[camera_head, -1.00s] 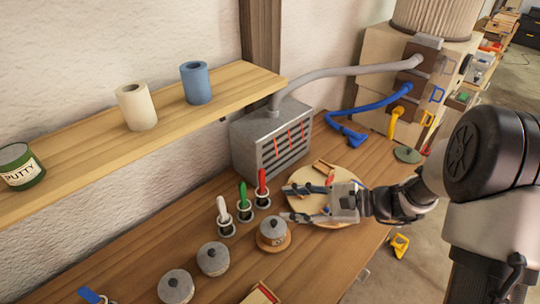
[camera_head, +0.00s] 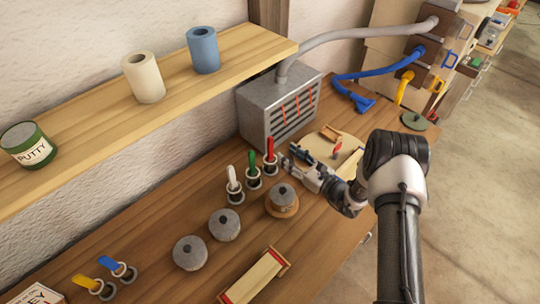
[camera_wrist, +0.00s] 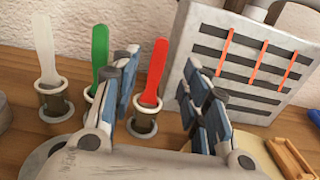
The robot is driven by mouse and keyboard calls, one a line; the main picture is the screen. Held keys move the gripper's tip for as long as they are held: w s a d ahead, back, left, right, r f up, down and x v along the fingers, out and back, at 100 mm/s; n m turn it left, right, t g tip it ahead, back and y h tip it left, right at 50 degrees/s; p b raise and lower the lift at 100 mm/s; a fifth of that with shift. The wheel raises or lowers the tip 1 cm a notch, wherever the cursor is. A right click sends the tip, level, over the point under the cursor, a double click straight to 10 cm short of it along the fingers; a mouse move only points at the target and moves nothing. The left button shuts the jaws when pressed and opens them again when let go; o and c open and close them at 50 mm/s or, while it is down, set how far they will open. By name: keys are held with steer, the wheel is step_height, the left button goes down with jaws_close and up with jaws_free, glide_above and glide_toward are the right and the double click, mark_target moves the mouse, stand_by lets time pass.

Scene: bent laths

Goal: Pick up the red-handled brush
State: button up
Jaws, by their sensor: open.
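The red-handled brush (camera_head: 270,151) stands upright in a ringed holder on the bench, at the right end of a short row. In the wrist view its red handle (camera_wrist: 155,72) shows between my gripper's two fingers, and the ring holder (camera_wrist: 145,118) is below it. Its bristles are hidden in the holder. My gripper (camera_head: 294,159) is open and empty, just right of the red handle. I cannot tell how deep the handle lies between the fingers (camera_wrist: 163,92).
A green-handled brush (camera_wrist: 100,50) and a white-handled one (camera_wrist: 43,48) stand close left of the red one. A grey vented box (camera_head: 279,107) is behind. Lidded grey pots (camera_head: 223,226) stand in front. A shelf (camera_head: 140,110) hangs over the back left.

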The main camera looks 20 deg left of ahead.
mark_target(272, 142)
steer(key=x, duration=0.9)
steer(key=shift+w+a+f, duration=0.1)
steer(key=shift+w+a, duration=0.05)
steer(key=shift+a, duration=0.2)
steer(key=shift+c, duration=0.6)
jaws_close()
